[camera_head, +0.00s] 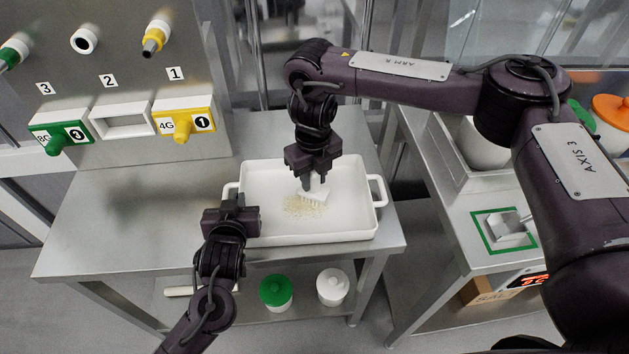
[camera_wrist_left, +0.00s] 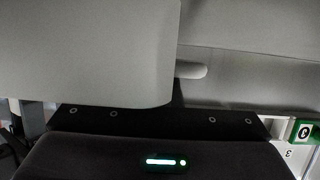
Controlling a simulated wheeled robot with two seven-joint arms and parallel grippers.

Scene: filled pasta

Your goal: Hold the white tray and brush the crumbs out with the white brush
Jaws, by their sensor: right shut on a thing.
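The white tray (camera_head: 355,222) lies on the steel table, with a looped handle at each end. A patch of pale crumbs (camera_head: 303,208) lies on its floor near the middle. My right gripper (camera_head: 314,184) points down over the tray, shut on the white brush (camera_head: 315,194), whose bristles are at the crumbs. My left gripper (camera_head: 232,213) is at the tray's left end, over its near left corner and covering part of the left handle. Its fingertips are hidden, so I cannot tell if it grips. Pale surfaces fill much of the left wrist view, very close.
The steel table (camera_head: 110,222) is bare left of the tray. A dispenser panel with green and yellow numbered fittings (camera_head: 185,118) stands behind it. A green-lidded jar (camera_head: 276,291) and a white jar (camera_head: 333,286) stand on the lower shelf. Another bench (camera_head: 480,240) is at right.

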